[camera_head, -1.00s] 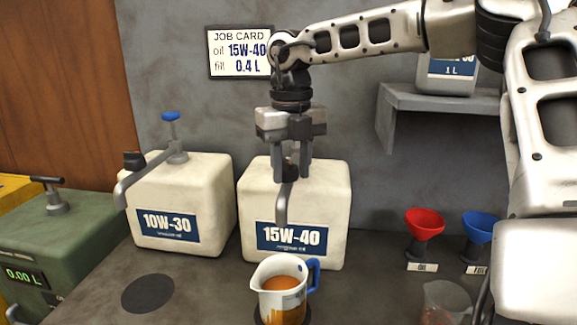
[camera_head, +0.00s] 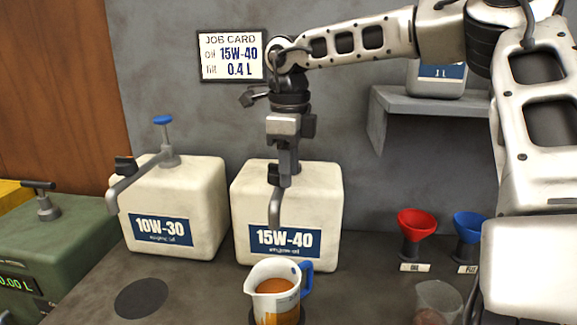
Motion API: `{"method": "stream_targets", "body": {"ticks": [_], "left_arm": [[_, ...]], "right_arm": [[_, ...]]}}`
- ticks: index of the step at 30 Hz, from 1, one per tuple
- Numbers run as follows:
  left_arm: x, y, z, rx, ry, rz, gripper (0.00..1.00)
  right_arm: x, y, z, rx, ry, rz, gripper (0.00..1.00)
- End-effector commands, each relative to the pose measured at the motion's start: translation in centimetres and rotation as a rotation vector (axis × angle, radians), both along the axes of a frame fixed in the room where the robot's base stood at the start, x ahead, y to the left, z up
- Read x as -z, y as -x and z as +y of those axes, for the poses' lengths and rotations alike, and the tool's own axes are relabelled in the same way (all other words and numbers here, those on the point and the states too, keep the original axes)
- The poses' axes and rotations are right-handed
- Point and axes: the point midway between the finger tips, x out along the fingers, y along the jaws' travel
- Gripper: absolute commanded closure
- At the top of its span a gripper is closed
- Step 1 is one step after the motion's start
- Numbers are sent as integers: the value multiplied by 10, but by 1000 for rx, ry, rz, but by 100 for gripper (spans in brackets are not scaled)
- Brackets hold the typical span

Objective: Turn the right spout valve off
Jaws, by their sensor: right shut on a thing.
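The right spout (camera_head: 274,208) hangs from the front of the white 15W-40 container (camera_head: 322,205). Its valve handle is hidden by my right gripper (camera_head: 284,178), which points straight down on top of the spout and is shut on the handle. A measuring jug (camera_head: 272,285) with a blue handle and amber oil in it stands below the spout. I see no stream of oil between spout and jug. My left gripper is not in view.
The 10W-30 container (camera_head: 185,200), with its blue-topped valve (camera_head: 163,122), stands to the left. Red (camera_head: 416,222) and blue (camera_head: 470,224) funnels stand right. A clear cup (camera_head: 437,297) is at the front right. A shelf (camera_head: 430,103) juts from the wall.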

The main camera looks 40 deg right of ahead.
Motion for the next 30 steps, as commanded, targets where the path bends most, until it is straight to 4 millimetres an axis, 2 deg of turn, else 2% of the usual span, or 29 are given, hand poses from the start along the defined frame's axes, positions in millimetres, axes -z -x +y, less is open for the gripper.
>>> {"method": "stream_targets", "body": {"ticks": [10,26,27,28,30], "left_arm": [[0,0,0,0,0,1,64],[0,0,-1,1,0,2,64],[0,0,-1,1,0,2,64],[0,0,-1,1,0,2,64],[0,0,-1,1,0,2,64]], "right_arm": [[-2,-3,-2,-128,0,-9,86],[-2,-4,-2,-148,-1,-10,86],[-2,-4,-2,-148,-1,-10,52],[-2,-3,-2,-148,0,-9,44],[-2,-3,-2,-147,0,-8,42]]}}
